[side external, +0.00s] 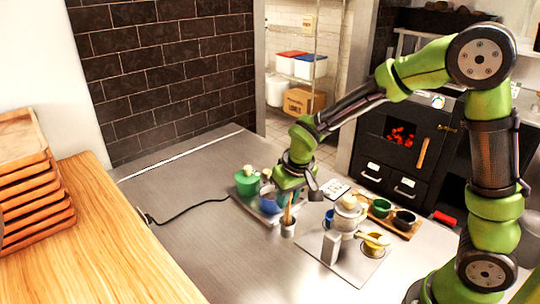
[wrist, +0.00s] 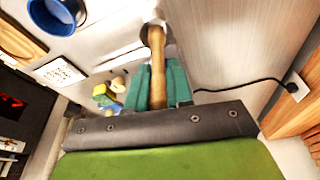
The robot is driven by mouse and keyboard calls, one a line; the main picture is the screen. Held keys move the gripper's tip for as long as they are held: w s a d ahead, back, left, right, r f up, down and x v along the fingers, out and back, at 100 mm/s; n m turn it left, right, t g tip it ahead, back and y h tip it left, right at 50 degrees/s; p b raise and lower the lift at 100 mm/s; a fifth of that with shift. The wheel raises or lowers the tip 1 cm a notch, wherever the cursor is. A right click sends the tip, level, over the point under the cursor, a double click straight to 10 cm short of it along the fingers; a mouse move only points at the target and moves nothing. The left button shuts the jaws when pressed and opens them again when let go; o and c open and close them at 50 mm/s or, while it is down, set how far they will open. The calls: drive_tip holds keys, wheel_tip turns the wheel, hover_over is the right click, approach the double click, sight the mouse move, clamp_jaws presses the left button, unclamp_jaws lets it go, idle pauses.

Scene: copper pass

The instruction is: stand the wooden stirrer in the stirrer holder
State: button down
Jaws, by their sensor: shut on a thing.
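My gripper (side external: 287,199) is shut on the wooden stirrer (side external: 289,212), above the metal counter. In the wrist view the stirrer (wrist: 157,52) runs out from between the teal fingers of my gripper (wrist: 160,75). The stirrer is close to upright. Its lower end is at the mouth of the small grey metal stirrer holder (side external: 288,230), which also shows in the wrist view (wrist: 152,27). The end of the stirrer is hidden by the holder's rim, so how deep it sits cannot be told.
A green container (side external: 247,182) stands left of my gripper. A black cable (side external: 190,210) crosses the counter, whose left part is clear.

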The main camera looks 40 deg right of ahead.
drive_tip(key=shift+f, duration=1.3)
drive_tip(key=shift+f, duration=0.2)
drive_tip(key=c, duration=1)
unclamp_jaws()
drive_tip(key=d+v, duration=0.1)
drive_tip(key=v, duration=1.1)
drive_tip(key=shift+s+a+r+m+t+y, duration=0.1)
drive_tip(key=shift+s+r+m+t+y, duration=0.55)
drive_tip(key=shift+s, duration=1.6)
drive_tip(key=shift+s+r+n+t+y, duration=0.15)
drive_tip(key=shift+s+r+t, duration=0.6)
drive_tip(key=shift+s+r, duration=1.15)
drive_tip(key=shift+s+a+r+m+t+y, duration=0.1)
drive_tip(key=shift+s+r+m+t+y, duration=0.5)
drive_tip(key=shift+s, duration=2)
